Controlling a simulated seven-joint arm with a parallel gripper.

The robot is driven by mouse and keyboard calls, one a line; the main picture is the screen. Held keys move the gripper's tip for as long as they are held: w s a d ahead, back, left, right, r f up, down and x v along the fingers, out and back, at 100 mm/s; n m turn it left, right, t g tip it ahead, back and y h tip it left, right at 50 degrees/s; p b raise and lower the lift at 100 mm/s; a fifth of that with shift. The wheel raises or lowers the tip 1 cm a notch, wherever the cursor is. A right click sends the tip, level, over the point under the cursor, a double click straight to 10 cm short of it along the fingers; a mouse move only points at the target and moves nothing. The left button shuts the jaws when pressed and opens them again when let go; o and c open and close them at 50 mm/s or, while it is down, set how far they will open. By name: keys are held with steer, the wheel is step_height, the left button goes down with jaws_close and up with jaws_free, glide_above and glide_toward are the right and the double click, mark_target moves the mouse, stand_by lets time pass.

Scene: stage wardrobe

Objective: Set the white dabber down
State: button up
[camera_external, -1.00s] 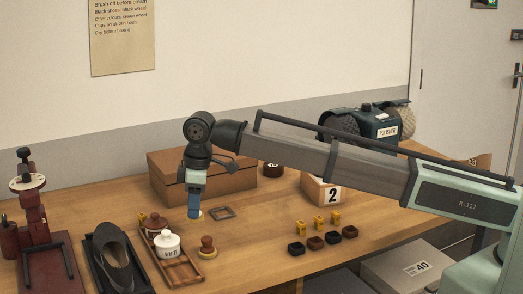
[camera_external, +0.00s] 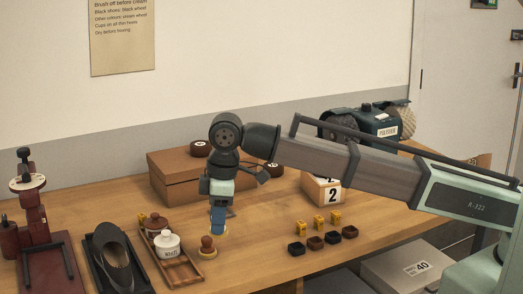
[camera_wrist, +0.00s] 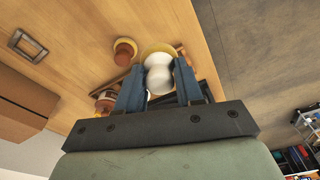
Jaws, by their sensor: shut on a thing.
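The brown dabber stands upright on a yellow base and also shows in the wrist view (camera_wrist: 124,51).
Left of the gripper is a wooden tray (camera_external: 190,280) with a white pot (camera_external: 167,245) and a brown-lidded pot (camera_external: 157,222). A metal frame (camera_wrist: 27,46) lies behind. A brown box (camera_external: 165,180) stands behind.

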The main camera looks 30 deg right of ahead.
steer(key=shift+f, duration=5)
steer(key=shift+f, duration=0.1)
steer(key=o, duration=1)
steer(key=r, duration=0.4)
steer(key=d+r, duration=0.1)
steer(key=r, duration=0.7)
steer(key=shift+s+d+r, duration=0.1)
steer(key=shift+s+d, duration=0.05)
steer(key=shift+s, duration=0.05)
